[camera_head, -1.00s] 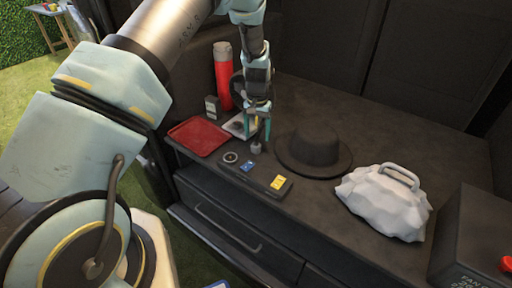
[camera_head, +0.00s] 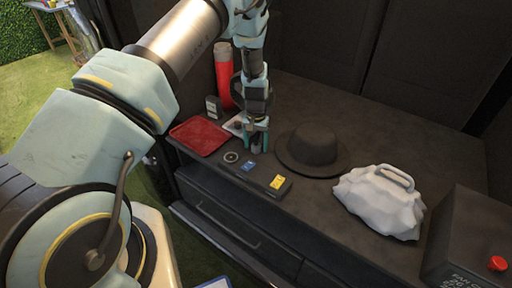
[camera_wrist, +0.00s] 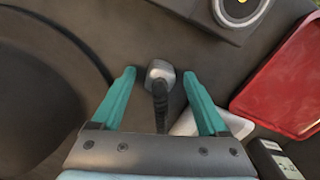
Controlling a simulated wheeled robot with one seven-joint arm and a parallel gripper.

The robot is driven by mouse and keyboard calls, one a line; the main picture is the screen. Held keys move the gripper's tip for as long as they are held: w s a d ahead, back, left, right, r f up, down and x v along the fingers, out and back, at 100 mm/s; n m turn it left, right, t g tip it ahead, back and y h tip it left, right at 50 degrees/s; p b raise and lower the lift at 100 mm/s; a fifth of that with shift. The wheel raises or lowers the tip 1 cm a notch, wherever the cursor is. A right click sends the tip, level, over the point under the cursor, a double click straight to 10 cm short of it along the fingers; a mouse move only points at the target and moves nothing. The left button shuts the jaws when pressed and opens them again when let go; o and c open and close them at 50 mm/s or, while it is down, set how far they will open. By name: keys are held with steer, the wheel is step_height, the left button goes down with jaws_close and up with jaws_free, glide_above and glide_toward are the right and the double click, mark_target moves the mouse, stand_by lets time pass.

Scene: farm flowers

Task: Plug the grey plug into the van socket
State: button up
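The grey plug (camera_wrist: 160,72) lies between my gripper's two teal fingers in the wrist view, with a dark cable running back from it toward the palm. My gripper (camera_wrist: 158,78) is open, with a gap on each side of the plug. In the head view my gripper (camera_head: 258,145) points down at the counter behind the socket panel, and its fingers hide most of the plug. The dark socket panel (camera_head: 262,175) lies at the counter's front edge, with a round socket (camera_head: 231,157), a blue part and a yellow part. The round socket's ring also shows in the wrist view (camera_wrist: 240,10).
A red tray (camera_head: 200,137) lies left of my gripper, and a dark hat (camera_head: 312,150) is close on its right. A red bottle (camera_head: 223,75), a small dark box (camera_head: 213,107) and a white item (camera_head: 234,124) are behind. A white lumpy bag (camera_head: 378,205) stands farther right.

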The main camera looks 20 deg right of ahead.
mark_target(256, 141)
jaws_close()
stand_by(0.4)
steer(key=shift+r, duration=0.1)
step_height(256, 141, up, 10)
steer(key=b, duration=0.3)
stand_by(0.3)
